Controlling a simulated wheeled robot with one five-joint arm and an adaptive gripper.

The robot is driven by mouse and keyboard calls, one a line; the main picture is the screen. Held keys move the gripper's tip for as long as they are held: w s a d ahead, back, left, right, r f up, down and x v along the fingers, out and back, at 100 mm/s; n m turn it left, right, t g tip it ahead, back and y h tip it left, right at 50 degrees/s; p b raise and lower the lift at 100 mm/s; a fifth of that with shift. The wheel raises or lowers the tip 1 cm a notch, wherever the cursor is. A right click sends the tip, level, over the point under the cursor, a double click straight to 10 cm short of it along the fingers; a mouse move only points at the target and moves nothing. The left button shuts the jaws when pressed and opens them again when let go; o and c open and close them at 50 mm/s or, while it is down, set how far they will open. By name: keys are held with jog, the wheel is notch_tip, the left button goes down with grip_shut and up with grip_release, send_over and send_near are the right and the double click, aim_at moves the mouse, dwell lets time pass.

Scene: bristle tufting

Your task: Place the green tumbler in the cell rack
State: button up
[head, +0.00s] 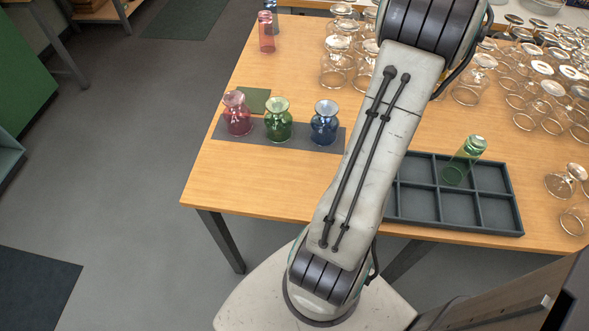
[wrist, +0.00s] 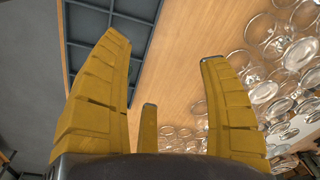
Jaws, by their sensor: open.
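The green tumbler (head: 465,158) is in the cell rack (head: 481,234), in a back-row cell. Its top leans to the right in the head view; I cannot tell whether it is truly tilted or only looks so. The dark rack has several square cells, and the others I can see look empty. My gripper (wrist: 162,50) shows in the wrist view with its yellow fingers apart and nothing between them. The rack also shows there (wrist: 147,12), at the upper left beside the left finger.
Red (head: 238,114), green (head: 278,121) and blue (head: 324,124) vases stand on a grey mat (head: 226,134) left of my arm. A pink tumbler (head: 266,32) stands farther back. Many clear glasses (head: 540,92) crowd the table's back and right. Bare wood lies front left.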

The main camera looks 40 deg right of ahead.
jog(key=w+a+r+n, duration=0.1)
jog(key=w+a+n, duration=0.2)
jog(key=a, duration=0.4)
jog(key=w+a+r+n+t, duration=0.1)
jog(key=w+a+n, duration=0.25)
jog(key=a, duration=0.35)
jog(key=w+a+r+n, duration=0.2)
jog(key=w+a+n, duration=0.15)
jog(key=a, duration=0.35)
jog(key=s+a+f+n, duration=0.1)
jog(key=s+a+n, duration=0.1)
jog(key=a, duration=0.5)
jog(key=s+a+f+n+t, duration=0.1)
jog(key=s+a+f+n, duration=0.1)
jog(key=a+n, duration=0.3)
jog(key=s+a+f+n+t+y, duration=0.1)
jog(key=s+a+f+n, duration=0.1)
jog(key=a, duration=0.7)
jog(key=shift+s+n, duration=0.8)
jog(key=shift+n, duration=0.3)
